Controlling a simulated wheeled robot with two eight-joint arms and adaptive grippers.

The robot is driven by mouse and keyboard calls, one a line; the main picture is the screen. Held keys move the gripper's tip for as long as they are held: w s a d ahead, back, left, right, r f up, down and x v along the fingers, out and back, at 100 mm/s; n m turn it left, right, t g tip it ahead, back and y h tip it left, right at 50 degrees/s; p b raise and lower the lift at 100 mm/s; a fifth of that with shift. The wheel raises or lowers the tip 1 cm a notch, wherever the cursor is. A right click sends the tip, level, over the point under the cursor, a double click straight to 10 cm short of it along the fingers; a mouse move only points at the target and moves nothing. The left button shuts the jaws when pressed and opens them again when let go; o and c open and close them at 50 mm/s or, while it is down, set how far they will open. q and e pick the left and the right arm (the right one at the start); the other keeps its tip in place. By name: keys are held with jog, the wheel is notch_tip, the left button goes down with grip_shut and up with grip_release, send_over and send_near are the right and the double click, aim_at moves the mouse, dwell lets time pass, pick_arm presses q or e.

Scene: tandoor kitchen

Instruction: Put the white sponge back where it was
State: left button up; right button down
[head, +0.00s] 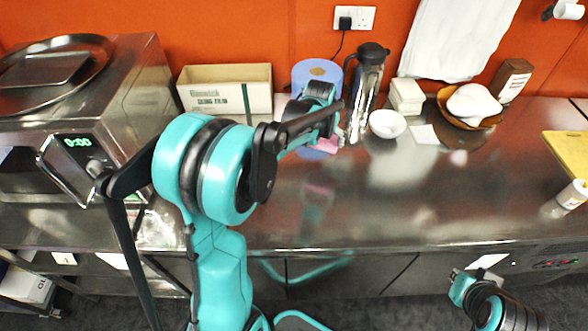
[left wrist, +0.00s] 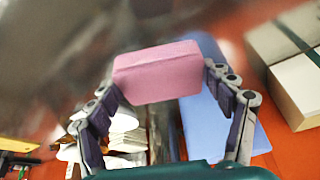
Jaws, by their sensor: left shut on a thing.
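My left gripper (head: 332,130) is above the steel counter, in front of the blue roll. It is shut on a pink sponge (head: 327,146), which is partly hidden by the fingers in the head view. In the left wrist view the pink sponge (left wrist: 158,72) sits flat-faced between the fingertips of the left gripper (left wrist: 165,85). I see no sponge that is clearly white. A thin white square (head: 424,134) lies on the counter right of the bowl; I cannot tell what it is. My right gripper (head: 466,285) is low at the right, in front of the counter, its fingers unclear.
A blue roll (head: 316,72), a steel jug (head: 368,75), a white bowl (head: 387,124) and a white stack (head: 406,95) stand near the wall. A box (head: 225,90) is left of the roll. The steel counter's (head: 430,195) front middle is clear.

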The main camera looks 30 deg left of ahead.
pick_arm(q)
jog(key=b, duration=0.3)
send_over(296, 171)
jog(key=s, duration=0.1)
jog(key=f, duration=0.6)
jog(key=shift+s+d, duration=0.15)
jog(key=shift+d, duration=0.05)
jog(key=shift+f+b, duration=0.75)
jog(key=shift+f, duration=1.2)
jog(key=shift+s, duration=0.1)
jog(key=shift+f, duration=0.25)
jog(key=o, duration=1.5)
jog(key=shift+r, duration=0.1)
jog(key=shift+o, duration=0.2)
